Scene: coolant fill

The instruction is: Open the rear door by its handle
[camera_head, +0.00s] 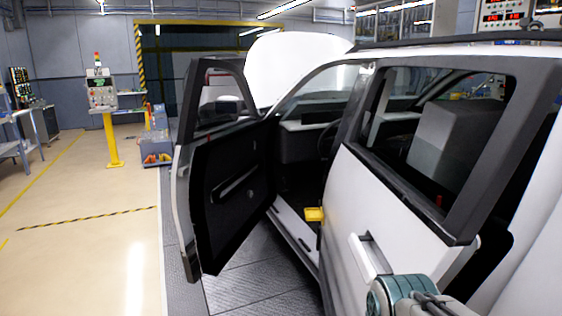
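The white rear door (346,205) of the car fills the right of the head view. It stands slightly out from the car body, with a dark gap at its rear edge. Its light handle (366,258) sits low on the door panel. My arm's end shows at the bottom right, just below and right of the handle. It overlaps the handle's lower end, and I cannot tell if it touches. My gripper's fingers are hidden, so whether they are open or shut does not show.
The front door (228,185) stands wide open to the left. A yellow block (314,214) is at the door sill. A yellow-posted control panel (103,95) stands further back. The pale floor at left (90,240) is clear.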

